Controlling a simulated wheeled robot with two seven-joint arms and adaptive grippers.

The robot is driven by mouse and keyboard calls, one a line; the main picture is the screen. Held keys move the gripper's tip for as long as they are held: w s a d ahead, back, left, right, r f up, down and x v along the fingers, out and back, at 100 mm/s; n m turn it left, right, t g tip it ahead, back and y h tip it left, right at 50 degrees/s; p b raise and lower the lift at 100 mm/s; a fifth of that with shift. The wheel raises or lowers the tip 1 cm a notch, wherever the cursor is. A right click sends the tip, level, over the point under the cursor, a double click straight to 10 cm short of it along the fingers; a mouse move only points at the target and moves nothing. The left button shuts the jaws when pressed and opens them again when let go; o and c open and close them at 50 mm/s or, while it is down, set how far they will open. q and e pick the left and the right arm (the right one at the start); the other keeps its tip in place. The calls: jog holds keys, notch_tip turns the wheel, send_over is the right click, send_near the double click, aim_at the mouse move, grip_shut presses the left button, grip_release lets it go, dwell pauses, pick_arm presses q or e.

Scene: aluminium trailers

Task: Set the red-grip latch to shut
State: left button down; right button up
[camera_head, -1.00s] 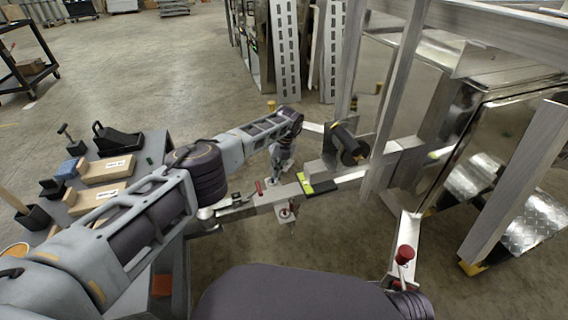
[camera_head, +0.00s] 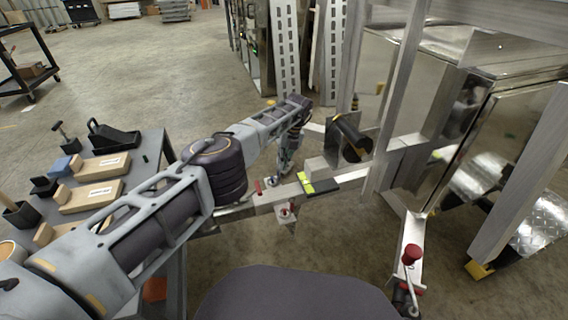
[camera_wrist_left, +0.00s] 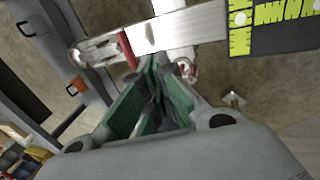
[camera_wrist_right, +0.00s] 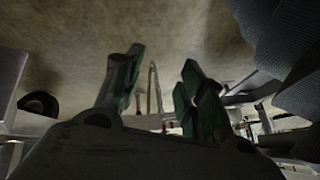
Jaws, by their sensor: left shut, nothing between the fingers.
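The red-grip latch (camera_head: 258,188) sits on the metal trailer tongue (camera_head: 325,188), just left of my left gripper. In the left wrist view its red grip (camera_wrist_left: 127,48) stands across the metal bar, beside the fingertips; I cannot tell whether they touch it. My left gripper (camera_head: 281,176) reaches down over the tongue; it is shut and empty. Its green-padded fingers (camera_wrist_left: 164,68) come together in the left wrist view. My right gripper (camera_wrist_right: 158,80) shows only in its own wrist view, fingers apart and nothing between them.
A red knob (camera_head: 411,253) tops a metal bracket at lower right. A grey bench (camera_head: 140,158) with boxes and tools is at left. Aluminium trailer posts (camera_head: 397,95) rise at right.

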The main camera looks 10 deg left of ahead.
pick_arm(q)
jog(key=shift+w+d+r+b, duration=0.1)
jog(key=shift+d+r+b, duration=0.2)
jog(key=shift+b, duration=0.4)
pick_arm(e)
jog(key=f, duration=0.3)
jog(key=shift+w+a+f+t, duration=0.15)
jog(key=shift+a+t, duration=0.1)
jog(key=shift+t, duration=0.15)
jog(key=s+d+f+g+h+p, duration=0.25)
jog(key=s+d+f+p, duration=0.5)
jog(key=p, duration=0.95)
pick_arm(q)
notch_tip(320, 180, up, 34)
jog(key=p, duration=1.7)
pick_arm(e)
jog(key=s+d+g, duration=0.1)
jog(key=s+d, duration=0.2)
jog(key=s, duration=0.5)
jog(key=s+d+g+h, duration=0.1)
jog(key=s+d, duration=0.3)
jog(key=s, duration=0.5)
jog(key=shift+s+d+f+g, duration=0.15)
jog(key=shift+d+f+g, duration=0.1)
jog(key=shift+g, duration=0.1)
jog(key=shift+h, duration=0.25)
